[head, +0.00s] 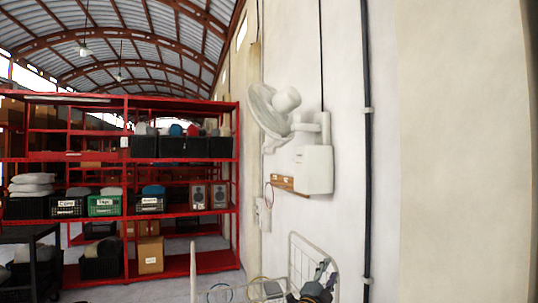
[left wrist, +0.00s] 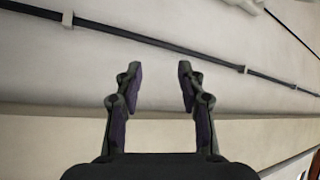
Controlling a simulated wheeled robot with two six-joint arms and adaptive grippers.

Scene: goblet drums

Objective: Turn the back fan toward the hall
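A white wall fan (head: 275,108) is mounted on a white box on the pale wall, right of centre in the head view. Its round cage faces up and left, towards the shelving side, with the motor housing at its right. My right gripper is in neither view.
A white wire basket or rack (head: 300,258) is at the bottom, beside my left gripper. A black pipe (head: 366,150) runs down the wall right of the fan. Red shelving (head: 125,158) with crates, boxes and speakers fills the left. A dark cart (head: 30,235) stands at far left.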

